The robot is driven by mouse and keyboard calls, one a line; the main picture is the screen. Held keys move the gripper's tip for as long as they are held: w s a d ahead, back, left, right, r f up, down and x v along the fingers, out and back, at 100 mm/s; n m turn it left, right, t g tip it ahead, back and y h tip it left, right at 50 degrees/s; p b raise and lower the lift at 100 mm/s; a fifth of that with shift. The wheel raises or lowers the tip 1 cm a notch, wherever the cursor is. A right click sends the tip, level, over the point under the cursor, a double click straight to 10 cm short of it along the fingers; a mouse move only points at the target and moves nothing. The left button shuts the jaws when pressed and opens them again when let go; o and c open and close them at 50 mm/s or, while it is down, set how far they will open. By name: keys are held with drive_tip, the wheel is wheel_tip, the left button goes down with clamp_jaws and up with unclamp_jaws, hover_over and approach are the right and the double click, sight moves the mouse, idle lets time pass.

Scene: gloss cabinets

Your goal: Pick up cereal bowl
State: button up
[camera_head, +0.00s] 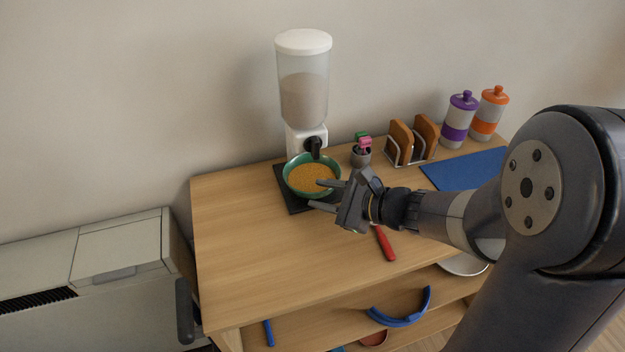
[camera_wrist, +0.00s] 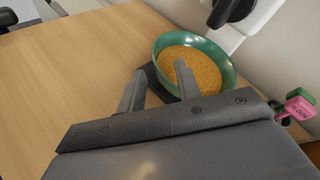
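The cereal bowl (camera_head: 312,176) is green and full of orange-brown cereal. It stands upright on a dark mat (camera_head: 287,196) under the cereal dispenser (camera_head: 304,88), near the back of the wooden table. My gripper (camera_head: 322,195) is open and empty at the bowl's front right side, its two fingers pointing towards it. In the wrist view the bowl (camera_wrist: 208,52) is beyond the fingers (camera_wrist: 158,82). The right finger overlaps the bowl's near edge there, and the left finger is outside it. I cannot tell whether any finger touches the bowl.
The dispenser's black knob (camera_head: 314,144) hangs just over the bowl. A small cup with pink and green items (camera_head: 361,153), a toast rack (camera_head: 411,144), two bottles (camera_head: 459,118) and a blue mat (camera_head: 466,169) stand to the right. A red-handled tool (camera_head: 384,242) lies in front. The table's left side is clear.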

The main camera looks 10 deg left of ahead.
sight(304, 191)
drive_tip(key=x, duration=0.5)
drive_tip(key=shift+a, duration=0.1)
drive_tip(key=shift+s, duration=0.1)
drive_tip(key=shift+c, duration=0.5)
clamp_jaws()
